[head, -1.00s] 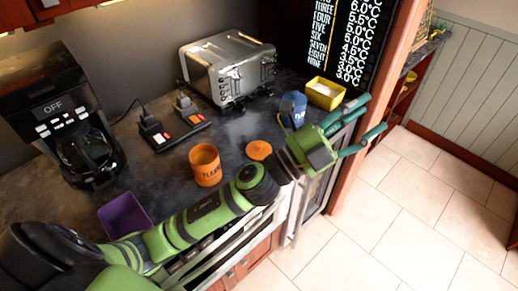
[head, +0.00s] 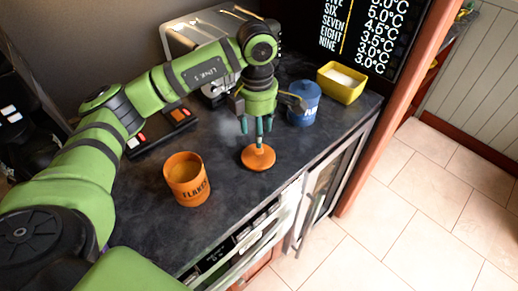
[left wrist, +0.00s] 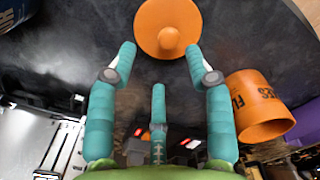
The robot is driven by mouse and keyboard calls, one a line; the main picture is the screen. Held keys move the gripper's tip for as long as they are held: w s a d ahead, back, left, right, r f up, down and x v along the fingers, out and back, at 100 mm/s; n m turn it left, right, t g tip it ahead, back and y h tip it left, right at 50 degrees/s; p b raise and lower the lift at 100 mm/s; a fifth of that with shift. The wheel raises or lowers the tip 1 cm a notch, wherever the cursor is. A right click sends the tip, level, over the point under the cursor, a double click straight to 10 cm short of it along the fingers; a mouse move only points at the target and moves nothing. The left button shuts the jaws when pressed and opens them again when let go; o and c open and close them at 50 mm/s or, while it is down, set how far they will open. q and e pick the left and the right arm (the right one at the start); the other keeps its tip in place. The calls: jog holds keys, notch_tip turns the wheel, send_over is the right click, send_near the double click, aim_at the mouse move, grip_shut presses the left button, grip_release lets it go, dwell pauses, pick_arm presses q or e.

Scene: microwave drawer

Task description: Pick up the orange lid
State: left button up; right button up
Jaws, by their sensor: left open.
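The orange lid (head: 258,157) lies flat on the dark counter, a round disc with a small knob at its middle. In the left wrist view the lid (left wrist: 160,22) is at the top, just beyond the fingertips, with its knob towards me. My left gripper (head: 257,128) points down just above the lid. Its teal fingers (left wrist: 165,62) are spread with nothing between them. An orange canister (head: 187,180) with dark lettering stands to the left of the lid, its top open. My right gripper is not in view.
A blue lidded jar (head: 304,103) stands close to the right of my gripper. A yellow container (head: 341,83) with white contents is behind it. A toaster (head: 190,35) and a dark device with buttons stand behind my arm. The counter ends in front of the lid.

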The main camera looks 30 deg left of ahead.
aim_at(258, 154)
pick_arm(q)
jog(key=shift+s+d+f+p, duration=0.3)
jog(key=shift+s+f+p, duration=0.05)
jog(key=shift+s+p, duration=0.2)
jog(key=shift+s+d+f+p, duration=0.3)
jog(key=shift+s+p, duration=0.1)
jog(key=shift+s, duration=0.1)
jog(key=f, duration=0.1)
jog(key=w+f+p, duration=0.1)
jog(key=f, duration=0.2)
jog(key=shift+w+a+f, duration=0.15)
jog(key=shift+a+f, duration=0.1)
jog(key=shift+f, duration=0.05)
jog(key=shift+s+d+r, duration=0.15)
jog(key=shift+s, duration=0.05)
jog(key=shift+w, duration=0.1)
grip_shut()
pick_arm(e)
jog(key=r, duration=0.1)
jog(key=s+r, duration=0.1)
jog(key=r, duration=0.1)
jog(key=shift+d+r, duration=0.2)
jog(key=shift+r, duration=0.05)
